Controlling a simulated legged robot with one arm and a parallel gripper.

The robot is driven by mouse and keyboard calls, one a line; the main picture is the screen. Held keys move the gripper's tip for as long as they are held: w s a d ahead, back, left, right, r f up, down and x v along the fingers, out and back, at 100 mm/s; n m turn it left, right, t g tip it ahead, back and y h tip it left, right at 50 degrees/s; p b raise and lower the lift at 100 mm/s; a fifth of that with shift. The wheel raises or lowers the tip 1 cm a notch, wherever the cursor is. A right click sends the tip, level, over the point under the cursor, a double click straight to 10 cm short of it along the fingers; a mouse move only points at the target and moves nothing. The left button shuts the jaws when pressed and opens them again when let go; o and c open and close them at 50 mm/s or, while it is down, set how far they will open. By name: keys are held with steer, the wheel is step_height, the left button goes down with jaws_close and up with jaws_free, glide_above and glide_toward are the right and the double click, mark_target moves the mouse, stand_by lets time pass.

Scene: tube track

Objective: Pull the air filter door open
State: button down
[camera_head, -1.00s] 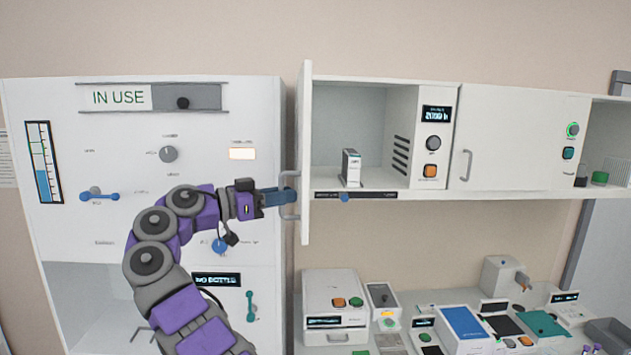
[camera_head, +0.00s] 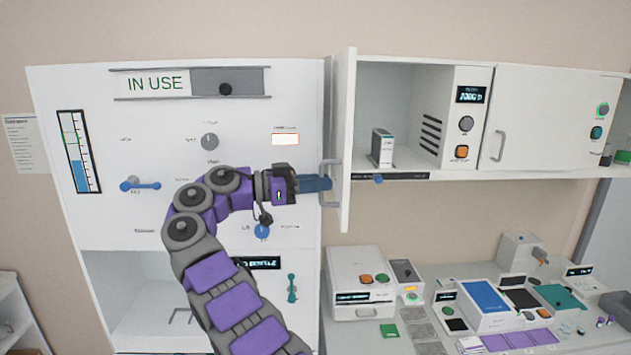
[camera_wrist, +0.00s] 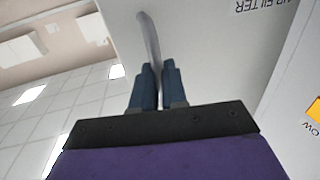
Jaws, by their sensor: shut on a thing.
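The air filter door (camera_head: 346,140) is a white panel at the left end of the wall cabinet in the head view. It stands swung out, seen nearly edge-on, and the compartment behind it is exposed. Its grey bar handle (camera_head: 326,183) is on the door's left-facing side. My gripper (camera_head: 322,184) is shut on this handle. In the wrist view the blue fingers of my gripper (camera_wrist: 160,75) are on either side of the handle (camera_wrist: 149,40). The door (camera_wrist: 210,50) carries an upside-down label ending in "R FILTER". The fingers hide part of the handle.
A large "IN USE" panel (camera_head: 100,220) stands behind my arm at left. Below, a bench (camera_head: 395,345) holds several devices.

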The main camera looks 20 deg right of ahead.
steer(key=shift+s+d+r, duration=0.15)
steer(key=shift+d, duration=0.3)
steer(key=shift+s+d+r, duration=0.1)
steer(key=shift+d+r, duration=0.05)
steer(key=shift+d, duration=0.25)
steer(key=shift+w+a, duration=0.1)
steer(key=shift+a, duration=0.2)
steer(key=c, duration=1.6)
jaws_free()
steer(key=shift+w+a, duration=0.1)
steer(key=shift+a, duration=0.1)
steer(key=shift+o, duration=1.4)
steer(key=shift+w+f, duration=0.25)
steer(key=shift+w, duration=0.1)
steer(key=shift+s+d, duration=0.2)
steer(key=shift+d, duration=0.15)
